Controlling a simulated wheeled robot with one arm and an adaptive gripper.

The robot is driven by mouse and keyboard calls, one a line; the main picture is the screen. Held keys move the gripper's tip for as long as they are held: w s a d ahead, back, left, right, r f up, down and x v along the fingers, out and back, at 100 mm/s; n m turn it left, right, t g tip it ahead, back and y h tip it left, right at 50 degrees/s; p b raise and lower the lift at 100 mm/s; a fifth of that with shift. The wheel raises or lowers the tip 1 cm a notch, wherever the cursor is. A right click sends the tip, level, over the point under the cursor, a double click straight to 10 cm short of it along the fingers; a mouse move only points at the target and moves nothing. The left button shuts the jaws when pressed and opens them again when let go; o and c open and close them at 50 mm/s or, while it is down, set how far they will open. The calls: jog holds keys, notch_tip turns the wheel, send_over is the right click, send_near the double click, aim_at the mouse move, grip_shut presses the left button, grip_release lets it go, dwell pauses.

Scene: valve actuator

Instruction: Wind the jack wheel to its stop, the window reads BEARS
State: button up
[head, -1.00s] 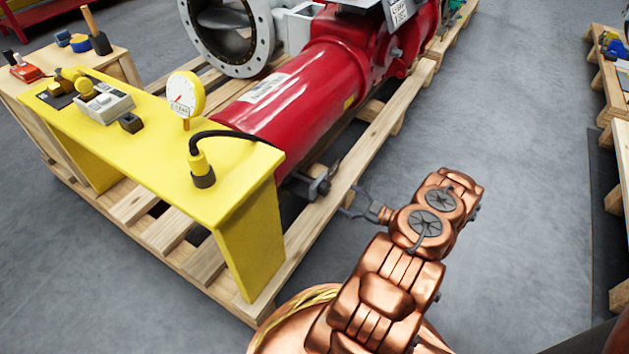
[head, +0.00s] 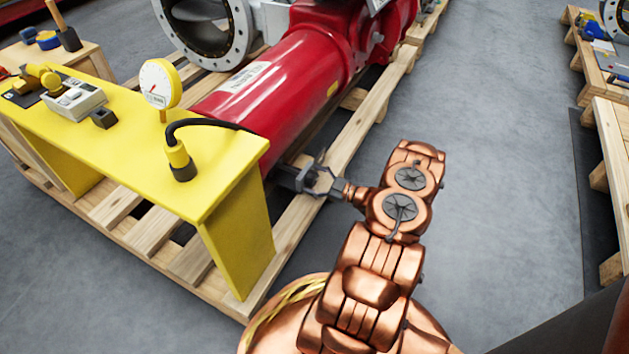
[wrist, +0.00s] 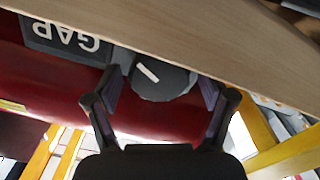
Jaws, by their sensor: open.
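The jack wheel (wrist: 160,80) is a dark grey round knob with a white line on its face. Beside it, a dark plate or window (wrist: 62,38) shows GAP in white, upside down in the wrist view. In the head view the jack (head: 290,177) is a small grey unit below the near end of the red cylinder, by the pallet edge. My gripper (wrist: 163,88) is open, with one finger on each side of the wheel; I cannot tell whether they touch it. In the head view my gripper (head: 318,180) reaches the jack from the right.
The red cylinder (head: 280,85) lies on a wooden pallet (head: 285,232), whose timber runs close to the wheel. A yellow bench (head: 215,185) with a dial gauge (head: 160,83) and hose stands left of my arm. Grey floor (head: 490,150) is clear on the right.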

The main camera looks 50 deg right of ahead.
jog(key=c, duration=1.2)
jog(key=shift+o, duration=0.2)
jog(key=shift+r+m+p, duration=0.1)
jog(key=shift+m+p, duration=0.2)
jog(key=shift+p, duration=0.1)
jog(key=m+p, duration=0.3)
jog(key=shift+r+m, duration=0.1)
jog(key=shift+m, duration=0.2)
jog(key=m+p, duration=0.2)
jog(key=m, duration=0.2)
jog(key=shift+p, duration=0.3)
jog(key=shift+f+m+p, duration=0.25)
jog(key=shift+m+p, duration=0.2)
jog(key=shift+m, duration=0.85)
